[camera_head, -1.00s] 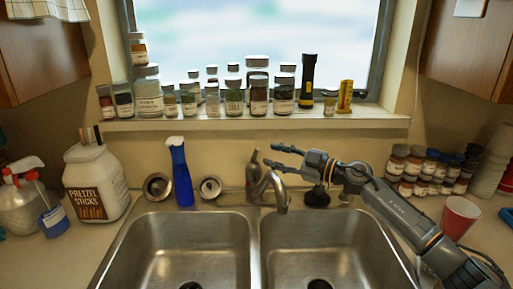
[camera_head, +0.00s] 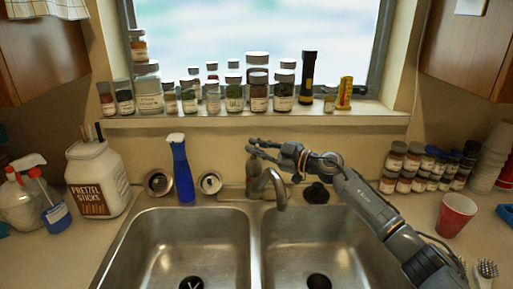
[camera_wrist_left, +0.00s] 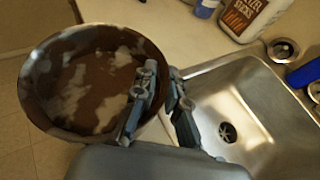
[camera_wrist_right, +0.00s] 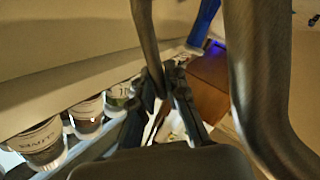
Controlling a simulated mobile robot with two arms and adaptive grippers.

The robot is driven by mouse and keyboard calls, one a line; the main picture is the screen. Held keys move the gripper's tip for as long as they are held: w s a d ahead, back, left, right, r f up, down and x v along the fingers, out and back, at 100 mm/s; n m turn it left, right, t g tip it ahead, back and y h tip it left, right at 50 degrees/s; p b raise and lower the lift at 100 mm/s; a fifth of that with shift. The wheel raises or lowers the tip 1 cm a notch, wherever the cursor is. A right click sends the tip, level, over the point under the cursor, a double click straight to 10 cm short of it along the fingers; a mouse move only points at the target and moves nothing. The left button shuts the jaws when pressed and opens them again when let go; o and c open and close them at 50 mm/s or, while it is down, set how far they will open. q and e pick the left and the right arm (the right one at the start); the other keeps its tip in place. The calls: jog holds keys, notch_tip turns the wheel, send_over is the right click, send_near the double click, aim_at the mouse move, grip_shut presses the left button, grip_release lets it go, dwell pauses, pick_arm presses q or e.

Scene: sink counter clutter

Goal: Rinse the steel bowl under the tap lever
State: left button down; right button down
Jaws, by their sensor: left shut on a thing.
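The steel bowl (camera_wrist_left: 95,80) shows in the left wrist view, with brown grime over its inside. My left gripper (camera_wrist_left: 163,85) is shut on its rim, left of the sink. The bowl and left gripper are outside the head view. The tap (camera_head: 268,184) stands behind the sink divider, its spout bending forward. The tap lever (camera_head: 253,168) rises behind the spout. My right gripper (camera_head: 251,146) is at the lever's top, fingers apart, pointing left. In the right wrist view a metal tap part passes close to the fingertips (camera_wrist_right: 165,75); contact is unclear.
The double sink (camera_head: 185,250) is empty. Jars line the windowsill (camera_head: 250,119). A red cup (camera_head: 455,214) and spice jars (camera_head: 415,168) are at right.

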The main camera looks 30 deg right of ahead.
pick_arm(q)
jog(key=shift+r, duration=0.1)
